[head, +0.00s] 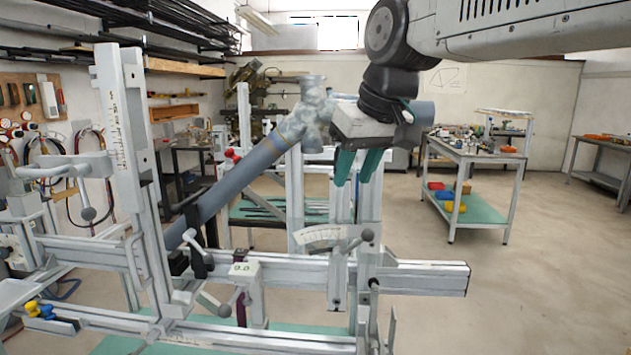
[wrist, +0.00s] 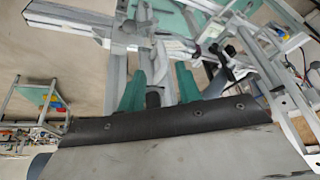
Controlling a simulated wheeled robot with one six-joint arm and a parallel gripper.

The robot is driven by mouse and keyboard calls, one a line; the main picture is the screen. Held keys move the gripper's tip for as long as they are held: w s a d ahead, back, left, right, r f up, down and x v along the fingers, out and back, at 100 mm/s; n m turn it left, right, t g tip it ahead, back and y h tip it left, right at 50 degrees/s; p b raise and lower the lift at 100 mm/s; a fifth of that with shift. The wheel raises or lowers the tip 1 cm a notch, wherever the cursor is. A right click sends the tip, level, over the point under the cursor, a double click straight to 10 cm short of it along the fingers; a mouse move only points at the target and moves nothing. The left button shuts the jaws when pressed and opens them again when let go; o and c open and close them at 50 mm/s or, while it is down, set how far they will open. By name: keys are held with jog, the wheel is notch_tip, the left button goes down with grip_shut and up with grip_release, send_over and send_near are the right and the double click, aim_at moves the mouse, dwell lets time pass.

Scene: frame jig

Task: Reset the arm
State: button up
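My gripper (head: 357,167) hangs from the arm at the upper right of the head view, in front of the jig's uprights. Its two green fingers point down and stand apart, with a gap between them and nothing seen held. The wrist view also shows the fingers of my gripper (wrist: 157,88) apart. The frame jig (head: 420,274) is a grey metal rail structure with clamps and a dial. A grey-blue tube (head: 232,178) runs diagonally across it, ending at a mottled joint piece (head: 310,115) just left of my gripper. I cannot tell whether they touch.
A trolley (head: 478,161) with red, yellow and blue bins stands on the right. A wall rack (head: 150,20) of dark bars is at upper left. Another table (head: 603,150) stands at the far right. The floor at the right is clear.

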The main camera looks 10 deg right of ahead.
jog(key=s+d+f+m+g, duration=0.1)
jog(key=s+d+f, duration=0.3)
jog(key=s+f, duration=0.5)
jog(key=s+d+f+m+g+h, duration=0.1)
jog(key=s+d+f, duration=0.3)
jog(key=s+f, duration=0.5)
jog(key=s+g, duration=0.1)
jog(key=s, duration=0.2)
jog(key=shift+s+m+g+h, duration=0.3)
jog(key=shift+m, duration=0.1)
